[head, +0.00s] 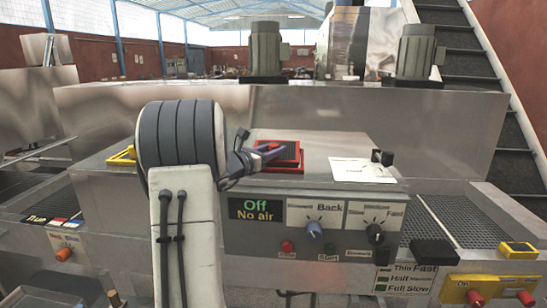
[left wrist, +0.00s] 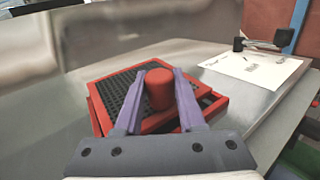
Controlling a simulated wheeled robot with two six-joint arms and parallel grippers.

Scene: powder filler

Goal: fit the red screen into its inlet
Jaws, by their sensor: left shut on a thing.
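The red screen (left wrist: 122,92) is a square red frame with dark mesh and a red knob (left wrist: 159,90) in its middle. My left gripper (left wrist: 160,82) is shut on this knob, with one purple finger on each side. Under the screen a red inlet rim (left wrist: 220,106) shows at the right and lower left. The screen looks slightly turned against the rim; whether they touch I cannot tell. In the head view the screen (head: 288,150) is at the inlet (head: 290,170) on the steel machine top, partly behind my left gripper (head: 266,151). My right gripper is not in view.
A white sheet (head: 350,170) and a dark clamp-like part (head: 382,157) lie right of the inlet. A yellow frame (head: 121,157) is left, partly behind my arm. A control panel (head: 320,228) with knobs is on the front. A steel wall (head: 330,110) stands behind.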

